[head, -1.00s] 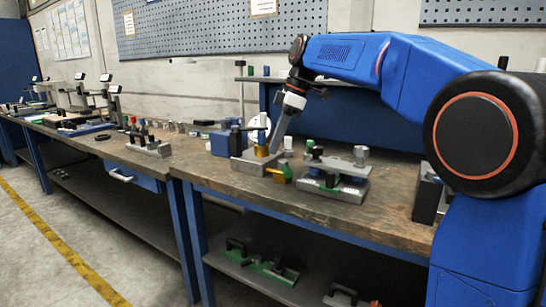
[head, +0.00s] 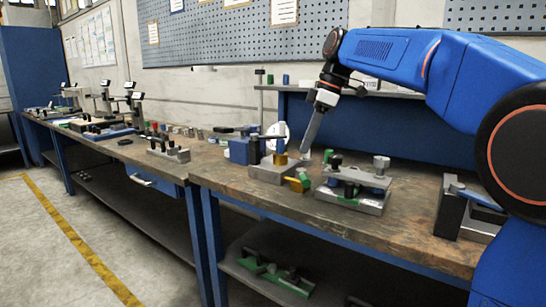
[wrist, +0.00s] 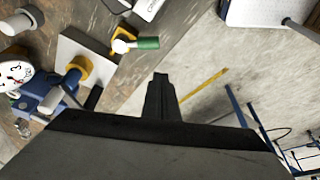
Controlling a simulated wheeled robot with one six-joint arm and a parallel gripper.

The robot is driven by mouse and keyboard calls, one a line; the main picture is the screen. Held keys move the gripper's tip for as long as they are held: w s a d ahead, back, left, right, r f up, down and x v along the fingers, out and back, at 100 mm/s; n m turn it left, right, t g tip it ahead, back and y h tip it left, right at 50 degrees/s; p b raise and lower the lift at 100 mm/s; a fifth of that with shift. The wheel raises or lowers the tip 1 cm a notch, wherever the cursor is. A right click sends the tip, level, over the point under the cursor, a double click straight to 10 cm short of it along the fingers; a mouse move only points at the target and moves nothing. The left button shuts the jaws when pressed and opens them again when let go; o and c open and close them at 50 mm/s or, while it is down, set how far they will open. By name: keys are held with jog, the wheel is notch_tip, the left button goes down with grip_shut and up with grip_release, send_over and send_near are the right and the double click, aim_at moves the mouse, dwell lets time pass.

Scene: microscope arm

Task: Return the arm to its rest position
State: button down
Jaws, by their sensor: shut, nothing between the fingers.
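My gripper (head: 307,146) is shut and empty, pointing down above the bench in the head view. Its tip appears just right of a fixture with a brass-coloured part (head: 280,158) and overlaps its background; whether they touch is unclear. The closed fingers also show in the wrist view (wrist: 160,90), over bench edge and floor. My blue arm reaches in from the right, stretched out over the bench.
The wooden bench (head: 245,190) carries a yellow-and-green clamp (head: 298,183), a metal fixture (head: 352,187) and a dark block fixture (head: 452,207). A dial gauge (wrist: 14,75) stands at left in the wrist view. Open floor (head: 50,240) lies left of the bench.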

jog(key=s+d+f+m+t+h, duration=0.1)
jog(key=s+d+f+m, duration=0.4)
jog(key=s+f, duration=0.4)
jog(key=s+d+f+m+t+h, duration=0.1)
jog(key=s+d+f+m, duration=0.4)
jog(key=s+f, duration=0.5)
jog(key=s+d+f+m+t+h, duration=0.1)
jog(key=s+d+f+m+t, duration=0.1)
jog(key=s+d+f+m, duration=0.3)
jog(key=s+f+m, duration=0.1)
jog(key=s+f, duration=0.3)
jog(key=s, duration=0.5)
jog(key=shift+s+d+f+h, duration=0.15)
jog(key=shift+d+f+h, duration=0.05)
jog(key=shift+f+h, duration=0.2)
